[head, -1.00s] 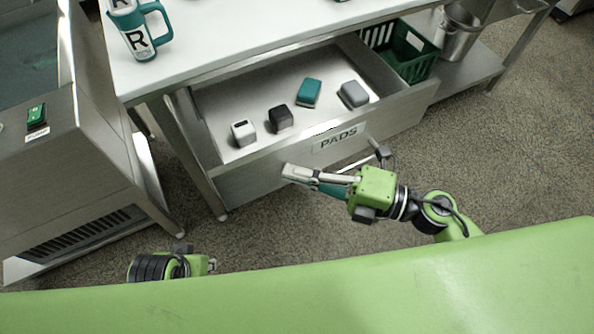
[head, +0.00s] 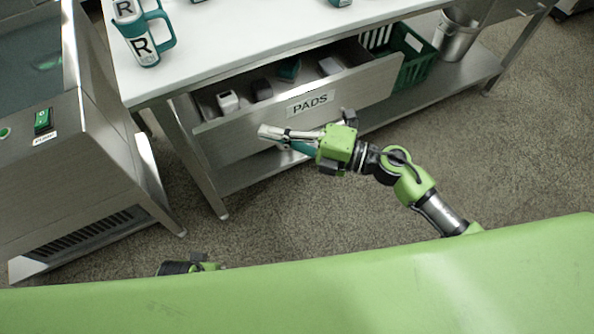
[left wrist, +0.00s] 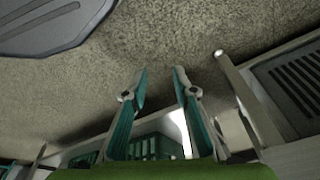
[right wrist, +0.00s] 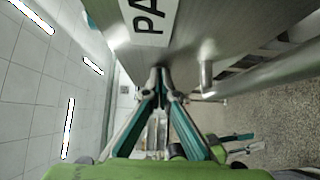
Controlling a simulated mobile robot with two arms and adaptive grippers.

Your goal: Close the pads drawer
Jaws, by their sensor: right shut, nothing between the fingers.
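The pads drawer (head: 360,88), a steel drawer with a "PADS" label (head: 311,103), is partly open under the white-topped table. Several small blocks in it, such as a white one (head: 228,101) and a teal one (head: 289,69), show behind its front. My right gripper (head: 262,132) is shut and empty at the drawer front, below and left of the label. In the right wrist view its closed fingertips (right wrist: 160,72) are at the steel front; contact is unclear. My left gripper (left wrist: 160,82) is open and empty over the floor, mostly hidden in the head view.
A green crate (head: 412,55) and a steel bucket (head: 457,35) are on the lower shelf to the right. A steel machine (head: 90,170) stands at left. A metal bar (right wrist: 265,72) shows beside the drawer front.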

